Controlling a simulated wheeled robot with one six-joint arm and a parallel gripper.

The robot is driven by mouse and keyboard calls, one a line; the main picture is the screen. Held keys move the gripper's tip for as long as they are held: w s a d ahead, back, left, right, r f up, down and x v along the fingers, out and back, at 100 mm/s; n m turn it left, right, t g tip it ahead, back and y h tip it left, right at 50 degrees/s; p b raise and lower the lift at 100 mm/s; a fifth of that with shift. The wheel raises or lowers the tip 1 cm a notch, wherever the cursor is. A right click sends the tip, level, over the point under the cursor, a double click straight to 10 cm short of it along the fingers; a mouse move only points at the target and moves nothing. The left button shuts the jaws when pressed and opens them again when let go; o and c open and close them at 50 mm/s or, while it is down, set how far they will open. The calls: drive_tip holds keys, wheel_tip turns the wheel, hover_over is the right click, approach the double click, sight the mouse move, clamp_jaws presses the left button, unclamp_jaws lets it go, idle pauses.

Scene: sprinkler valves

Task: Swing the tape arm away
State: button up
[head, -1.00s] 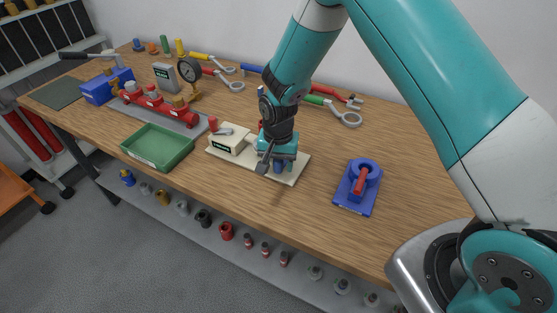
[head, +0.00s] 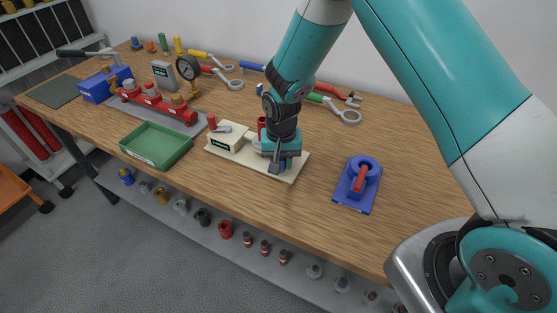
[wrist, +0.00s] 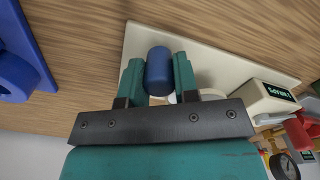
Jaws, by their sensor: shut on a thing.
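The tape unit is a cream base plate (head: 295,170) with a cream box (head: 228,137) on its left end, and a grey lever with a red part on the box. My gripper (head: 279,166) is over the right part of the plate. In the wrist view its fingers (wrist: 158,80) stand on both sides of a blue upright knob (wrist: 159,70) and are shut on it. A pale round part (wrist: 188,95) shows beside the right finger. My gripper hides most of the arm's middle, so how the knob joins the unit cannot be told.
A blue fixture with a red handle (head: 361,178) stands to the right. A green tray (head: 157,146) and a red manifold (head: 155,103) are to the left. Pliers and wrenches lie along the back. The tabletop front right is clear.

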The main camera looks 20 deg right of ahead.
drive_tip(key=d+n, duration=0.1)
drive_tip(key=n, duration=0.3)
drive_tip(key=shift+s+d+b, duration=0.35)
drive_tip(key=shift+s+d, duration=0.05)
drive_tip(key=shift+s+d+n, duration=0.1)
drive_tip(key=shift+d+n, duration=0.2)
drive_tip(key=shift+n, duration=0.4)
drive_tip(key=shift+d+n, duration=0.25)
drive_tip(key=shift+n, duration=0.45)
drive_tip(key=o, duration=0.9)
wheel_tip(320, 180, up, 18)
drive_tip(key=b, duration=0.2)
drive_tip(key=shift+f+b, duration=0.25)
drive_tip(key=shift+b, duration=0.05)
